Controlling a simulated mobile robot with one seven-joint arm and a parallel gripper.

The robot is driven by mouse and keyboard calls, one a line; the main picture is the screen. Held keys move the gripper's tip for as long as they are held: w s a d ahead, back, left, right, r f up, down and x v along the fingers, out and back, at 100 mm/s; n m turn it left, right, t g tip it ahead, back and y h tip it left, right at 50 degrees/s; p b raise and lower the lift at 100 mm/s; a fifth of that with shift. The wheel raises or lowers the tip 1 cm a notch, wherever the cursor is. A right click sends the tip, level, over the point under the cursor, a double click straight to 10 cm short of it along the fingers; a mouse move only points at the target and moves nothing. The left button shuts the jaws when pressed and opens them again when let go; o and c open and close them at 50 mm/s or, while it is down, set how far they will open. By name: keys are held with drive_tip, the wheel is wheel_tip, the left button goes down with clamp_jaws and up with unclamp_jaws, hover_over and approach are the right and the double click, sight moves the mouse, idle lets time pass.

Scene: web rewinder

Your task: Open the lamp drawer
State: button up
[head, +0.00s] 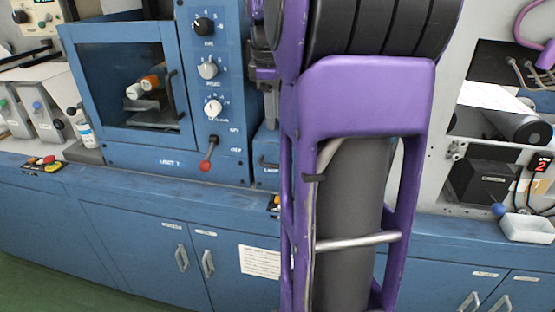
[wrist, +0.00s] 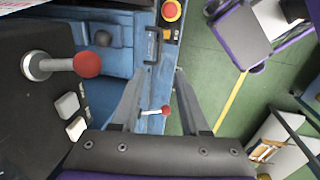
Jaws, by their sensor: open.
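The lamp drawer (head: 267,172) is a small blue front beside the knob panel in the head view, with a lettered label and a dark handle. My purple arm hides its right side. In the wrist view a dark bar handle (wrist: 151,47) stands on a blue front that looks like this drawer. I cannot tell whether the drawer is fully shut. My gripper (wrist: 160,74) is open and empty, its grey fingers pointing toward the handle from below in the picture. The handle lies beyond the fingertips, toward the left finger.
A red-tipped lever (head: 207,154) sits on the knob panel. A small red-ball lever (wrist: 163,111) shows between my fingers. A larger red-ball lever (wrist: 83,64) is at left. A red stop button (wrist: 171,11) is on the ledge.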

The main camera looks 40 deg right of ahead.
drive_tip(key=f, duration=0.4)
drive_tip(key=w+d+f+b, duration=0.1)
drive_tip(key=f, duration=0.4)
drive_tip(key=d+f+b, duration=0.1)
drive_tip(key=f, duration=0.4)
drive_tip(key=shift+w+f, duration=0.25)
drive_tip(key=shift+w, duration=0.15)
clamp_jaws()
idle(0.6)
